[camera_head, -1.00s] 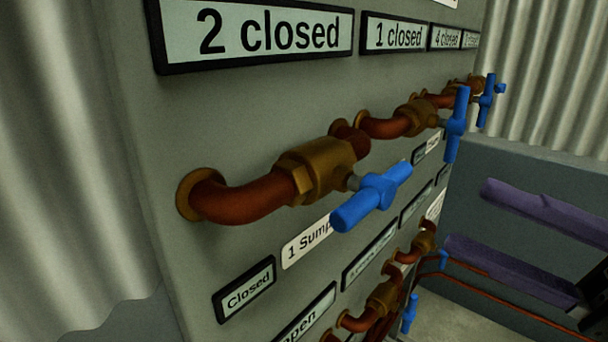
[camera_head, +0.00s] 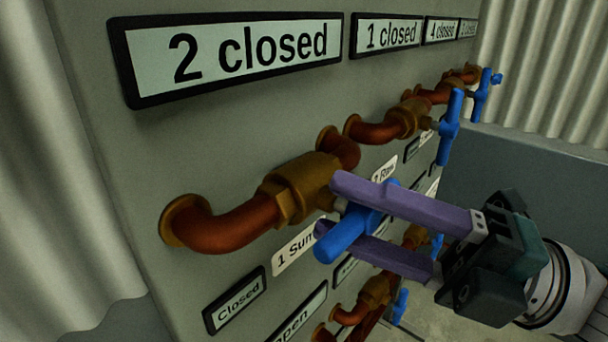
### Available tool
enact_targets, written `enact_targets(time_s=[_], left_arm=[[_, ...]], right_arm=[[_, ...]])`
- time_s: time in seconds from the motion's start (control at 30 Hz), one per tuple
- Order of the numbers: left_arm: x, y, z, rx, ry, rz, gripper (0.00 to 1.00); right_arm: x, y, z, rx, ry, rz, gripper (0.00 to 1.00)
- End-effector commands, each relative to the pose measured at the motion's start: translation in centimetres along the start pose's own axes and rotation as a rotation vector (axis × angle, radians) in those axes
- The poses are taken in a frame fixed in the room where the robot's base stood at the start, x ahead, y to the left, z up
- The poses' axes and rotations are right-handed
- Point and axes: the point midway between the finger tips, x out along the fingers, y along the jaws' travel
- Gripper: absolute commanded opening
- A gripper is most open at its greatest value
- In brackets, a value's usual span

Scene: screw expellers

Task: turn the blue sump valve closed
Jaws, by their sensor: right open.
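The blue sump valve handle (camera_head: 342,238) is on the nearest brass valve body (camera_head: 300,188), on the grey panel above the white label that reads "1 Sum…" (camera_head: 296,250). The handle slants from lower left to upper right; its right part is partly hidden by my fingers. My right gripper (camera_head: 332,211) comes in from the right with two long purple fingers. It is open, one finger passing above the handle and the other below it. I cannot tell whether either finger touches it. My left gripper is not in view.
A display reading "Closed" (camera_head: 236,300) is under the sump label. A sign above reads "2 closed" (camera_head: 232,56). More blue handles (camera_head: 449,127) stick out farther along the panel, and more pipes run below (camera_head: 352,313). Corrugated walls stand left and right.

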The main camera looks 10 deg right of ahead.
Motion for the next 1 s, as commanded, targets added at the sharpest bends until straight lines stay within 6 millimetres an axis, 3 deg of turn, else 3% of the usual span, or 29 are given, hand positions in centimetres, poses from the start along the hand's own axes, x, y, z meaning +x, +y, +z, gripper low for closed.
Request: enact_targets(time_s=[0.13,0.6,1.0], left_arm=[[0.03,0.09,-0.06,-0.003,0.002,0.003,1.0],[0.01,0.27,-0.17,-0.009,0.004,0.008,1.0],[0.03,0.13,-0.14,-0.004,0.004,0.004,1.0]], right_arm=[[-0.02,-0.04,-0.01,0.0,0.0,0.0,0.51],[-0.04,0.02,0.01,0.0,0.0,0.001,0.0],[-0.03,0.1,0.04,0.001,-0.001,0.005,0.0]])
